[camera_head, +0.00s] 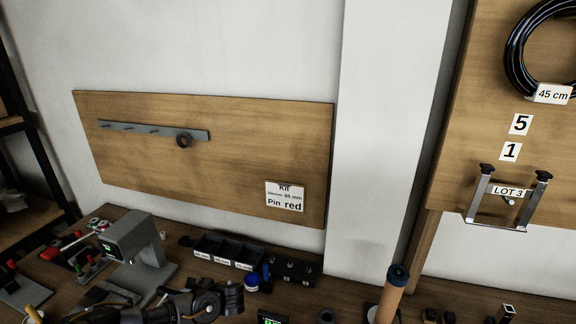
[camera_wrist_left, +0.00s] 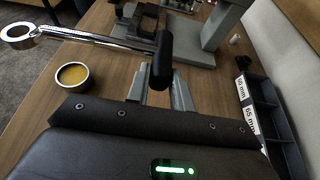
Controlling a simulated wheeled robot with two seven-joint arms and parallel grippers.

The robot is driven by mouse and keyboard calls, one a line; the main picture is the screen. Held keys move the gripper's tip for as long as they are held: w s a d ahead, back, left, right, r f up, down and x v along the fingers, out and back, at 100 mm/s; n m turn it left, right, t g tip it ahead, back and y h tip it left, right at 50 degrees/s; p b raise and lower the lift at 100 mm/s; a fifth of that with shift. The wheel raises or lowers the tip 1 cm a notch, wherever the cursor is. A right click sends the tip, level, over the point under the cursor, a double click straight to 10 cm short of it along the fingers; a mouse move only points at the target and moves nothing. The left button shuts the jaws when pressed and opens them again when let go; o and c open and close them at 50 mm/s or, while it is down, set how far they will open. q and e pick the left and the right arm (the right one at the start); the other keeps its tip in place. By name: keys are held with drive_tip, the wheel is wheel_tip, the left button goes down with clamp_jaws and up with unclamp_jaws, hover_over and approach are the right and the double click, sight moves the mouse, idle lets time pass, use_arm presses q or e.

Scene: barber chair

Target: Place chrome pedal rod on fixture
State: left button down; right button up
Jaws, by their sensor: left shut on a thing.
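In the left wrist view, a chrome rod (camera_wrist_left: 105,40) runs leftward from my left gripper (camera_wrist_left: 158,88). A shiny ring (camera_wrist_left: 18,36) is at its far left end and a black grip-like piece (camera_wrist_left: 162,62) is at the gripper end. My left gripper is shut on this piece, and the rod is held above the bench. In the head view, dark arm links of mine show at the bottom, but the fingers and rod cannot be made out. Which thing is the fixture is unclear. A grey stand (camera_head: 135,245) is on the bench. My right gripper is out of view.
A cup with yellow contents (camera_wrist_left: 73,78) stands below the rod. Labelled bins (camera_head: 225,250) line the bench's back. A wall board carries a hook rail (camera_head: 150,130) with a dark ring. An upright orange cylinder (camera_head: 392,295) stands right. A chrome U-shaped frame (camera_head: 478,195) hangs right.

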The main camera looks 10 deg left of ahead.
use_arm(q)
drive_tip(key=w+d+r+m+t+h+b, duration=0.2)
drive_tip(key=w+d+r+m+t+b, duration=0.15)
drive_tip(key=d, duration=0.35)
drive_tip(key=w+d+r+m+t+h+b, duration=0.2)
drive_tip(key=d+r+m+t, duration=0.1)
drive_tip(key=d+m+t, duration=0.3)
drive_tip(key=s+d+r+m+t+h+b, duration=0.1)
drive_tip(key=d+r+m+h+b, duration=0.1)
drive_tip(key=r, duration=0.6)
drive_tip(key=s+d+r+m+t+h+b, duration=0.2)
drive_tip(key=d+r+m+h+b, duration=0.1)
drive_tip(key=d+r+m+h, duration=0.2)
drive_tip(key=shift+d+r+h, duration=0.45)
drive_tip(key=shift+r+h, duration=0.75)
drive_tip(key=shift+r, duration=0.4)
drive_tip(key=shift+m, duration=0.25)
drive_tip(key=f, duration=0.2)
drive_tip(key=s+f, duration=0.1)
drive_tip(key=f, duration=0.2)
drive_tip(key=shift+s+f, duration=0.35)
